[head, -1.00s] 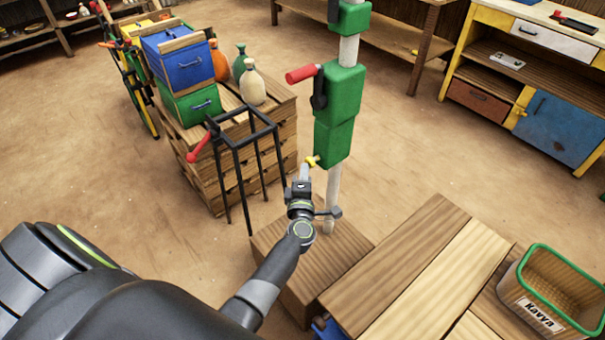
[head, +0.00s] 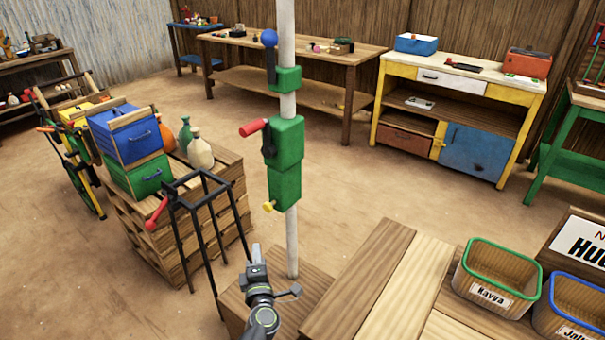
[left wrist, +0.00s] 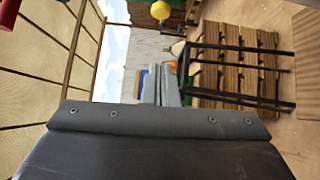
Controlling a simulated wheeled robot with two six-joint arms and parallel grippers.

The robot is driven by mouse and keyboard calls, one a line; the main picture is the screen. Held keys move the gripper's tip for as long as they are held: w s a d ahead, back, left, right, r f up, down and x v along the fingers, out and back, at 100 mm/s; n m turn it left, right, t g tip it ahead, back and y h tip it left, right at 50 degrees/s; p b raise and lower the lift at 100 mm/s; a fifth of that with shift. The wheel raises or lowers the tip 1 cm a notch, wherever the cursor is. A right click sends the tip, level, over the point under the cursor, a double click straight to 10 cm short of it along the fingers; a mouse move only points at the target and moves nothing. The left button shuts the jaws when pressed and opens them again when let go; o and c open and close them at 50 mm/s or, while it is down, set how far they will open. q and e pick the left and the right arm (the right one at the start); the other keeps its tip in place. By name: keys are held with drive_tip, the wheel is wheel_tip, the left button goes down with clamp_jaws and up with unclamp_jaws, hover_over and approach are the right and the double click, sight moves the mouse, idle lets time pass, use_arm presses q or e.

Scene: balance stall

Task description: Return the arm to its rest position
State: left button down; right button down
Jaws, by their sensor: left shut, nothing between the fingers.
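My left gripper (head: 257,256) shows in the head view low in the middle, just left of the foot of the white pole (head: 292,240) and in front of the black metal frame (head: 197,205). Its fingers are shut and hold nothing. In the left wrist view the closed fingers (left wrist: 161,86) stand together, with the black frame (left wrist: 240,47) and the wooden crates behind to the right. Most of my left arm is below the head picture's edge. My right gripper is in neither view.
Green clamp blocks (head: 285,155) with a red handle sit on the pole. Wooden planks (head: 375,285) and a green-rimmed basket (head: 497,285) lie to the right. Blue and green boxes (head: 128,140) and bottles stand on stacked crates at left. Open floor lies beyond.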

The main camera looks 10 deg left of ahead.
use_arm(q)
drive_tip(key=s+d+m+g+h, duration=0.4)
drive_tip(key=s+m+h, duration=0.8)
drive_tip(key=m, duration=0.6)
drive_tip(key=s+a+m+g+y, duration=0.25)
drive_tip(key=s+a+g, duration=0.25)
drive_tip(key=s, duration=0.7)
drive_tip(key=s+a+m+g+y, duration=0.2)
drive_tip(key=s+a+g+y, duration=0.2)
drive_tip(key=s, duration=0.8)
wheel_tip(320, 180, down, 25)
drive_tip(key=a+g, duration=0.2)
drive_tip(key=s+d+f, duration=0.1)
drive_tip(key=s+f, duration=1.4)
drive_tip(key=f, duration=0.1)
drive_tip(key=shift+d+f+g+h, duration=0.3)
drive_tip(key=shift+g+h, duration=0.05)
drive_tip(key=shift+g, duration=0.05)
